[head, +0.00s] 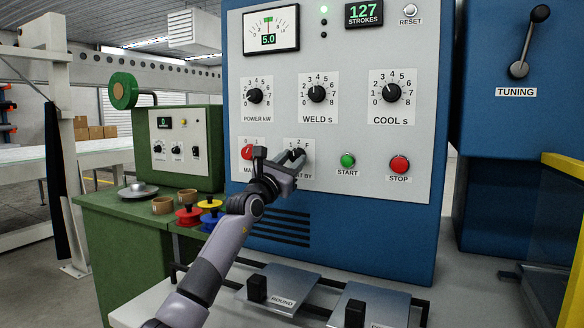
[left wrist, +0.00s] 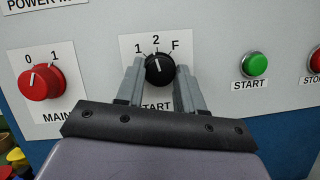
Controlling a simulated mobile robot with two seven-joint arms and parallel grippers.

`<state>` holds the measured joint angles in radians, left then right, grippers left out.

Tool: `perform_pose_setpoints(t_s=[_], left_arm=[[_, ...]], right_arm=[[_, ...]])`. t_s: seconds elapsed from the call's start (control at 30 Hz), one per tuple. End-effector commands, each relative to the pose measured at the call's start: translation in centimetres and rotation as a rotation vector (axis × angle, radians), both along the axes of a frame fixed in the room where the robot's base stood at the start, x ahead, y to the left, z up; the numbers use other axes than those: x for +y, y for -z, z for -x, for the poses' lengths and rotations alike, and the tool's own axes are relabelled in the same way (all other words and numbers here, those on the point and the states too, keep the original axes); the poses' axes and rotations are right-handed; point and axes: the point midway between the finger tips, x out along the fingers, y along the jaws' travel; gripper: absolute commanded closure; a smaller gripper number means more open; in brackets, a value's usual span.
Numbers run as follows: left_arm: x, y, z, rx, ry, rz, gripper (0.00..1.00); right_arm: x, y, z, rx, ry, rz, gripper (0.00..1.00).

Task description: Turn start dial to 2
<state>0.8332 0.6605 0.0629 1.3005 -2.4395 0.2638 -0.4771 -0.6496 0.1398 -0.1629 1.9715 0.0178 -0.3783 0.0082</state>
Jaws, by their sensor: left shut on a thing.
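The start dial (left wrist: 159,72) is a black knob with 1, 2 and F printed above it on the grey panel. In the left wrist view its white mark points up, at or very near the 2. My left gripper (head: 291,160) is at the panel, with one finger on each side of the knob, shut on it; the fingers (left wrist: 160,84) show in the left wrist view. In the head view the gripper hides part of the dial (head: 298,153) and its label. My right gripper is not in view.
The red main dial (left wrist: 40,82) is left of the start dial, its mark near 0. The green start button (head: 348,160) and red stop button (head: 399,164) are to the right. Two plates (head: 282,288) lie below. A green bench (head: 125,215) holds spools at left.

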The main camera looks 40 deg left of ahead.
Motion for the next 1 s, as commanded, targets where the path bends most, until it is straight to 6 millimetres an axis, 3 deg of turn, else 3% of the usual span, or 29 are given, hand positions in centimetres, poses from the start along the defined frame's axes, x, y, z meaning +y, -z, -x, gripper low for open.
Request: perform_pose_setpoints(t_s=[0.4,0.93,0.97,1.0], left_arm=[[0.2,0.09,0.04,0.062,-0.001,-0.185,0.93],[0.16,0.02,0.01,0.069,0.0,-0.207,0.93],[0.16,0.02,0.01,0.069,0.0,-0.206,0.56],[0.16,0.02,0.01,0.068,0.0,-0.206,0.43]], right_arm=[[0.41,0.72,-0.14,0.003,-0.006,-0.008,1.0],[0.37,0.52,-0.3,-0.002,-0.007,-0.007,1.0],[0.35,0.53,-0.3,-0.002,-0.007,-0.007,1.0],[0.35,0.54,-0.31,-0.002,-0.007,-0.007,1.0]])
